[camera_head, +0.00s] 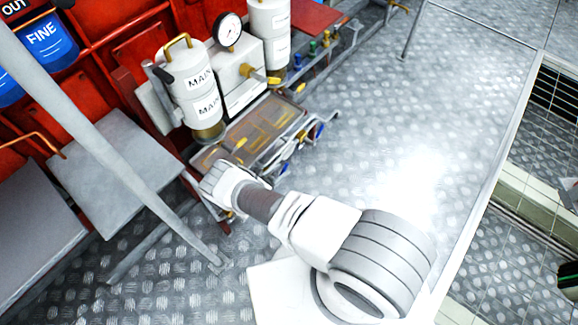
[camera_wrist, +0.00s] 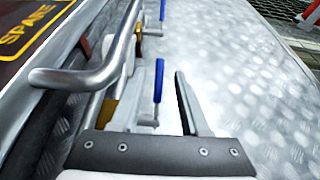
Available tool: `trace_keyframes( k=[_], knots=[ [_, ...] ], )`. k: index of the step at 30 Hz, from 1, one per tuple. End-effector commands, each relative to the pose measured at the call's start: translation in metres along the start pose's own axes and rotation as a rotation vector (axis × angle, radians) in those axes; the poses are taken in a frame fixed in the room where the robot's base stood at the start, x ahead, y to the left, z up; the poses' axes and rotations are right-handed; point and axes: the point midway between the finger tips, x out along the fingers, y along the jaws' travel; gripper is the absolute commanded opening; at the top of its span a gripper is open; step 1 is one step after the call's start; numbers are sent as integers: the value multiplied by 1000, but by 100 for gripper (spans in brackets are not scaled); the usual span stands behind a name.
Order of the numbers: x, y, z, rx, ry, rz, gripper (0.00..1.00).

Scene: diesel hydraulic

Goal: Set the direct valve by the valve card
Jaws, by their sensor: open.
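My gripper (camera_wrist: 160,76) is open in the wrist view, with one dark-edged finger right of a blue lever handle (camera_wrist: 158,80). The other finger is partly lost among metal parts to the left. The handle stands between the fingers; I see no grip on it, and contact cannot be told. A second blue lever (camera_wrist: 162,10) is farther off. No readable tag shows which lever is the direct valve. In the head view my gripper end reaches the low valve bench (camera_head: 240,137), its fingers hidden. I cannot make out a valve card.
A bent metal rail (camera_wrist: 95,78) runs close left of my gripper, beside a dark panel lettered SPARE (camera_wrist: 30,32). White cylinders (camera_head: 190,85) and a pressure gauge (camera_head: 228,30) stand behind the bench. A grey diagonal post (camera_head: 110,145) is at left. The plated floor right is clear.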

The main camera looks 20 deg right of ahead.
Motion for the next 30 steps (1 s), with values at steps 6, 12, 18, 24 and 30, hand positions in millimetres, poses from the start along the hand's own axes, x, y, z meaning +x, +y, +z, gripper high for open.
trace_keyframes(
  k=[6, 12, 18, 24, 30],
  knots=[
    [43, -1, -2, 1, 0, -2, 45],
    [61, 0, -1, 0, 1, -1, 45],
    [64, 0, 0, 0, 1, 0, 45],
    [64, 0, 0, 0, 1, 0, 34],
    [64, 0, 0, 0, 1, 0, 0]
  ],
)
